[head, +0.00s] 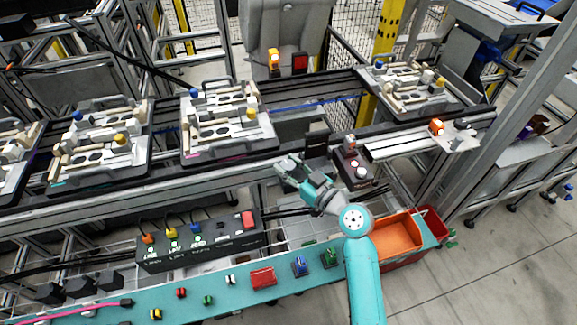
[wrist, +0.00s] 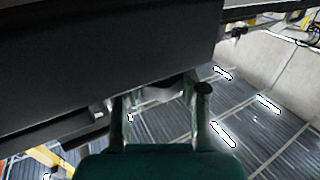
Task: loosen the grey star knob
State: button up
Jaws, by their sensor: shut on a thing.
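My gripper (head: 290,168) reaches to the front edge of the dark conveyor rail, left of a small control box. In the wrist view, its two fingers stand on either side of a pale grey rounded part, the grey star knob (wrist: 160,93), and are shut on it. The knob sits just under the lower edge of a large dark panel (wrist: 100,55). Its upper part is hidden by that panel, and its arms cannot be made out. In the head view I cannot pick the knob out behind my gripper.
Pallets with fixtures (head: 228,150) stand on the conveyor. The small control box (head: 353,167) is close right of my gripper. A black button box (head: 200,243) and a teal shelf (head: 225,312) with several small parts lie nearer. An orange bin (head: 398,237) is at right.

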jog(key=shift+f+y, duration=0.15)
jog(key=shift+y, duration=0.15)
jog(key=o, duration=0.9)
jog(key=shift+s+d, duration=0.1)
jog(key=shift+d, duration=0.05)
jog(key=v, duration=1.1)
jog(key=shift+s+d+r, duration=0.2)
jog(key=shift+d+r, duration=0.1)
